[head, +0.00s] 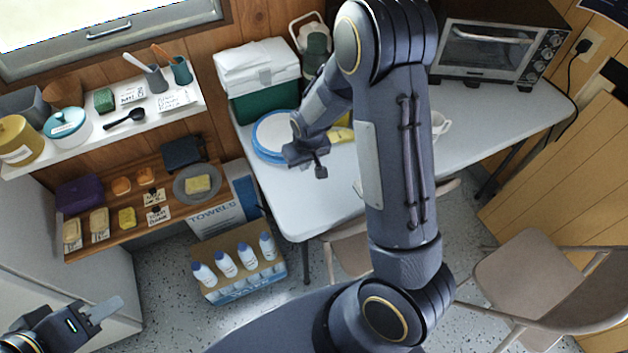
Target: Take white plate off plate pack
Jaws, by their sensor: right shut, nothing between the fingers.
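The white plate (273,131) lies on top of the plate pack (263,156), whose blue rim shows around and below it. The pack sits on the left part of the light table, in front of the green and white cooler. My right gripper (320,171) is at the right front edge of the plates, shut and empty. Its wrist hides part of the plate's right side, and I cannot tell whether it touches. My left gripper (103,311) is low at the far left, away from the table; its finger opening is unclear.
The table (470,140) also bears a cooler (257,80), a toaster oven (490,50), a white mug (439,124) and a yellow item (341,134). Shelves with jars and food are at left. A bottle crate (240,277) and folding chairs (550,285) stand on the floor.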

